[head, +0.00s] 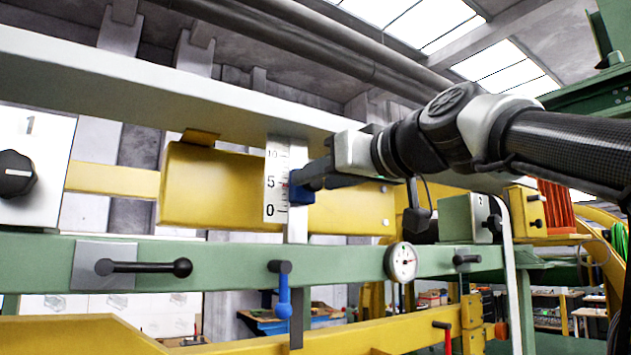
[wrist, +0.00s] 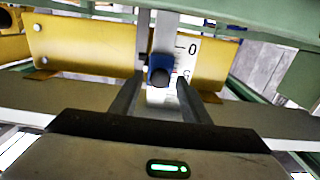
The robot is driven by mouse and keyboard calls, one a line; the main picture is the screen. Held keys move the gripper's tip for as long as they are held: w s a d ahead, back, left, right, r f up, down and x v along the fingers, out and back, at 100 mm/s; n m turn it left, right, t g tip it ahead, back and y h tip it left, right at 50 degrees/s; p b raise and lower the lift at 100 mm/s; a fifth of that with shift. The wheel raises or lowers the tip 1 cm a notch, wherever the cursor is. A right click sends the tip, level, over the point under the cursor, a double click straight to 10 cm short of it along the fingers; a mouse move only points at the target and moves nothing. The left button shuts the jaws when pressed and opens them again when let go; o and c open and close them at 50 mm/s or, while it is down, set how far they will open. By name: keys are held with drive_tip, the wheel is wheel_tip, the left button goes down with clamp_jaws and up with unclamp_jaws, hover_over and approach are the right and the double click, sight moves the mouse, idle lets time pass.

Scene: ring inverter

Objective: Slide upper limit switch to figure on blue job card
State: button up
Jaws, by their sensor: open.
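A blue slider (head: 303,196) with a dark knob (wrist: 159,77) sits on a vertical rail beside a white scale (head: 271,212) marked 0, 5 and 10. A small red pointer (head: 284,185) stands close to the 5. My gripper (head: 318,180) reaches in from the right at the slider's height. In the wrist view, my gripper (wrist: 160,98) is open, with one finger on each side of the knob; I cannot tell whether they touch it. The slider also shows there (wrist: 160,62). I cannot make out a blue job card or its figure.
A yellow box (head: 210,187) stands behind the scale. A green beam (head: 220,262) below carries a black-handled lever (head: 142,267), a blue handle (head: 283,295) and a round gauge (head: 401,262). A pale beam (head: 150,85) runs above the scale. A white dial panel (head: 40,140) is at left.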

drive_tip(key=shift+x, duration=1.1)
